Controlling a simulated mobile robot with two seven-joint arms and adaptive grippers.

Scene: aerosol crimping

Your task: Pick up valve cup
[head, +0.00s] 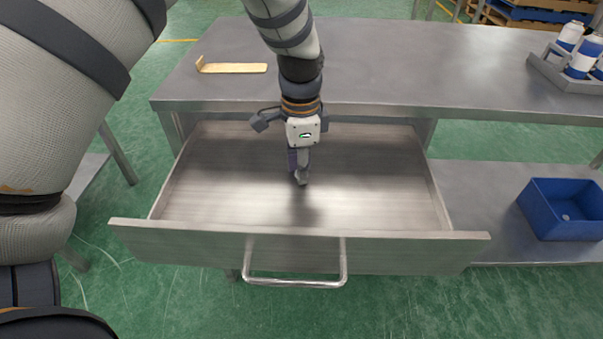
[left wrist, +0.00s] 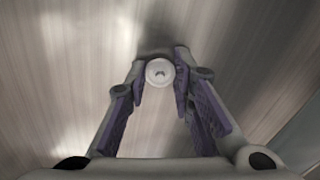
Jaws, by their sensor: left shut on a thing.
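The valve cup (left wrist: 159,72) is a small pale round piece with a darker centre, seen in the left wrist view between the fingertips. My left gripper (head: 301,181) points down inside the open drawer (head: 390,185) in the head view. It also shows in the left wrist view (left wrist: 160,75), with its purple-padded fingers shut on the valve cup. In the head view the cup is hidden by the fingers. I cannot tell whether the cup still touches the drawer floor. My right gripper is not in view.
The drawer's front panel with its bar handle (head: 295,282) faces me, and its floor looks otherwise empty. On the metal table (head: 440,70) lie a bent brass-coloured strip (head: 235,68) and a rack (head: 560,75) of blue-and-white cans. A blue bin (head: 565,205) stands on the lower shelf.

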